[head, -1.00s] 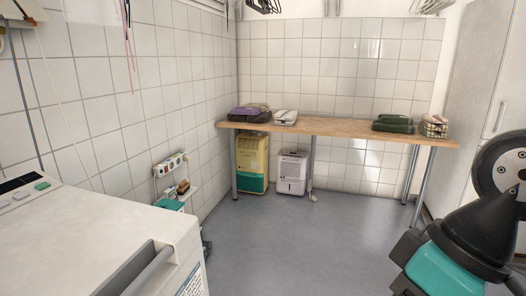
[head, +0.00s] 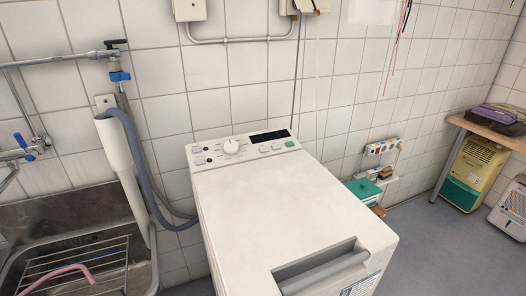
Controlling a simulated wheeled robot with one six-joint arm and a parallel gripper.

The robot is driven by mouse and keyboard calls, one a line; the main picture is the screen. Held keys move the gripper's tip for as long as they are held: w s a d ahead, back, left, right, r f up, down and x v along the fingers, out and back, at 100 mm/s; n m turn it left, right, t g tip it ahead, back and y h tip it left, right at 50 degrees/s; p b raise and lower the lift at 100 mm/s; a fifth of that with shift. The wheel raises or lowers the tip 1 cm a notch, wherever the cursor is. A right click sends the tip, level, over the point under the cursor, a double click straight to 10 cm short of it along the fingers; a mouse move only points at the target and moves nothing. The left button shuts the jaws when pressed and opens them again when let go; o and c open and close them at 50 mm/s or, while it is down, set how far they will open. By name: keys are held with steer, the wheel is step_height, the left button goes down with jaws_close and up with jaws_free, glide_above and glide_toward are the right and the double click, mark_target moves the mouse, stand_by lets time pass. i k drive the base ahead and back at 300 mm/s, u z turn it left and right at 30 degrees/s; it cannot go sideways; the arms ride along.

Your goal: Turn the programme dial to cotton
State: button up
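The white top-loading washing machine (head: 270,205) stands in the middle of the head view, its lid shut. Its control panel (head: 262,146) is along the back edge of the top. The round white programme dial (head: 231,146) sits on the left half of the panel, with small marks around it that are too small to read. A dark display (head: 269,136) and a green button (head: 290,144) are to its right. My gripper is not in view now.
A steel sink (head: 75,255) with a wire rack stands left of the machine. A grey hose (head: 145,170) and white pipe (head: 117,150) run between them. A small wall shelf (head: 385,182) with a teal box (head: 363,189) is at right. Floor (head: 430,250) is open on the right.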

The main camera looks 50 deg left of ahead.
mark_target(231, 147)
steer(key=u, duration=3.85)
steer(key=k, duration=0.65)
steer(key=z, duration=1.4)
steer(key=i, duration=1)
steer(key=z, duration=0.05)
